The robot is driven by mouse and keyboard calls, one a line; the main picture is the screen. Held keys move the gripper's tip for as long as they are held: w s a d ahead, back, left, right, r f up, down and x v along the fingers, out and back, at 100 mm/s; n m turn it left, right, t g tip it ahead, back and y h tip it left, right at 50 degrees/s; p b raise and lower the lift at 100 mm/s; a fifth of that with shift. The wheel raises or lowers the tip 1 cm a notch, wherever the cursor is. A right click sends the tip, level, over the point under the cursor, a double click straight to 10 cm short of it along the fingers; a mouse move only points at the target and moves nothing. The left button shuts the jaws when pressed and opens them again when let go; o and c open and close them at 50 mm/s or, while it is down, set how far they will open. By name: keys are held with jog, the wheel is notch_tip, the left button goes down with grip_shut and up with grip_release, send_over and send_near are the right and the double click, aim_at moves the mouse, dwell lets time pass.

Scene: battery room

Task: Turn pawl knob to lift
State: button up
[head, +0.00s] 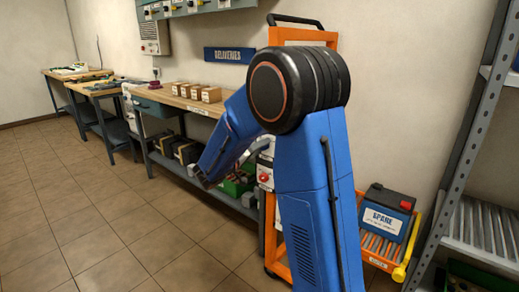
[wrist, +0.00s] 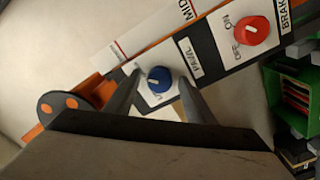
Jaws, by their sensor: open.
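The pawl knob (wrist: 159,79) is a small blue dial on a white plate, beside a dark label reading PAWL, in the wrist view. The view is tilted. My gripper (wrist: 157,82) is open, with one dark finger on each side of the blue knob. I cannot tell whether the fingers touch it. The knob's pointer mark shows, but the lettering below it is partly hidden. In the head view my blue arm blocks the knob and most of the orange lift (head: 303,36).
A red brake knob (wrist: 252,31) with ON and OFF marks sits close to the right of the pawl knob. A green crate (wrist: 292,90) is at the right. In the head view, a spare battery (head: 386,212) sits on an orange roller tray beside a grey rack (head: 462,130). Floor at left is clear.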

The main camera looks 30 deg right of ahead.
jog(key=c, duration=1.1)
jog(key=shift+o, duration=0.2)
jog(key=shift+n, duration=0.4)
jog(key=shift+f+n, duration=0.1)
jog(key=shift+n, duration=8.5)
